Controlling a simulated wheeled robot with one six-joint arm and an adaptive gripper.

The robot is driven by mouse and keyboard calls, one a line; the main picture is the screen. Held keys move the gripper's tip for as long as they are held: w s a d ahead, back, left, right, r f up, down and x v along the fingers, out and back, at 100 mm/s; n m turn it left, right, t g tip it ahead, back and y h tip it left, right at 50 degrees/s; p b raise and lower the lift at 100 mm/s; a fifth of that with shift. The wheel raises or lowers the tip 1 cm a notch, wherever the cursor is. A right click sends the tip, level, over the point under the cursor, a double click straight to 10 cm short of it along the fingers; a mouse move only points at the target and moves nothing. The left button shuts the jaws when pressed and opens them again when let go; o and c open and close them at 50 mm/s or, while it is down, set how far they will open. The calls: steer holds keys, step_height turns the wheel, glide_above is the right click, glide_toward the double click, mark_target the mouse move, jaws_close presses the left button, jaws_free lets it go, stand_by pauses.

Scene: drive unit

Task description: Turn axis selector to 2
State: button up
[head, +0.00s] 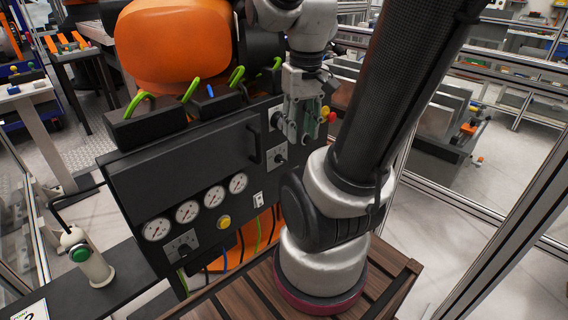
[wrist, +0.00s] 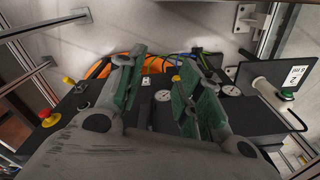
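The black drive unit panel (head: 200,170) carries more than one plate with a rotary knob. One plate with a dark knob (head: 280,158) is just below my gripper, and another (head: 182,246) is at the lower left under the gauges. The markings are too small to read, so I cannot tell which is the axis selector or its setting. My gripper (head: 304,130) is in front of the panel's upper right, partly covering a further light plate (head: 274,117). In the wrist view my gripper (wrist: 160,88) has its green-padded fingers apart, with nothing between them.
Several round gauges (head: 187,211), a yellow button (head: 224,222) and a black handle (head: 253,145) are on the panel. A red button (head: 325,111) is at its right end. A green button (head: 80,253) tops a white post at left. An orange machine (head: 173,45) stands behind.

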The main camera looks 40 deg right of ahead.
step_height(320, 180, down, 8)
steer(key=d+m+g+y, duration=0.2)
steer(key=d+m+y, duration=0.1)
steer(key=m, duration=0.1)
steer(key=m+t+h, duration=0.2)
steer(key=m+t, duration=1.4)
steer(key=t, duration=0.3)
glide_toward(284, 162)
steer(key=w, duration=0.9)
steer(key=shift+w+a, duration=0.3)
steer(key=shift+a, duration=0.05)
jaws_close()
